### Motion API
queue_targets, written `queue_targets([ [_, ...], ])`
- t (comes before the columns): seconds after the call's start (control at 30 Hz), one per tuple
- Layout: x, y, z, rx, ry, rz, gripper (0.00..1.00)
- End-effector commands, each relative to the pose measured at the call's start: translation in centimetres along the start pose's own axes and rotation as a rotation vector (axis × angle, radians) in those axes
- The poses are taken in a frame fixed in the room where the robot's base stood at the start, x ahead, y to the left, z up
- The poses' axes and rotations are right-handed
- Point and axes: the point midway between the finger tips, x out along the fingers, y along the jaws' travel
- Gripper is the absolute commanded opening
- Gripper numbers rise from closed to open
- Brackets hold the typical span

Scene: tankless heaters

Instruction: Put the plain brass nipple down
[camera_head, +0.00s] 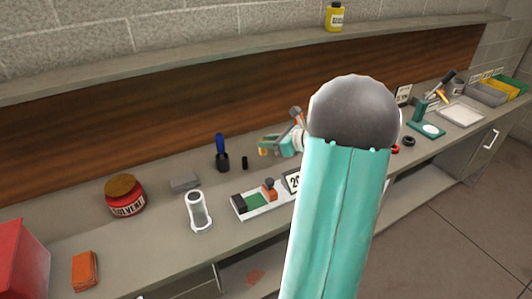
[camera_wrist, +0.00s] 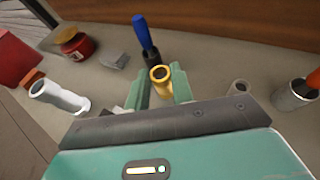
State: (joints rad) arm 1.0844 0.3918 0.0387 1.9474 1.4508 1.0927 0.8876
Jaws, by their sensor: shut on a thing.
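The plain brass nipple (camera_wrist: 160,76) is a short gold tube with an open round end facing the wrist camera. My gripper (camera_wrist: 161,88) is shut on it, with one green finger on each side. The nipple's lower part is hidden between the fingers. In the head view my gripper (camera_head: 268,145) is small, above the back part of the bench, with a bit of brass colour at its tip. My own arm hides much of the bench there. I cannot tell how far the nipple is above the bench.
A blue-handled tool (camera_head: 221,150) stands close to the left of my gripper. A grey block (camera_head: 184,183), a solvent jar (camera_head: 126,196), a pale pipe fitting (camera_head: 198,211) and a tray with an orange-handled piece (camera_head: 250,212) are on the bench (camera_head: 150,245). Bare bench lies between them.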

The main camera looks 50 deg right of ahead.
Motion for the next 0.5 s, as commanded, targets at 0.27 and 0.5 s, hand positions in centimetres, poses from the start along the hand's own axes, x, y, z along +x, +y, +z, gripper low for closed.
queue_targets([
  [0.27, 4.2, -4.3, -2.6, 0.004, 0.0, 0.002, 0.0],
  [0.5, 6.5, -6.4, -4.5, 0.0, -0.001, 0.002, 0.0],
])
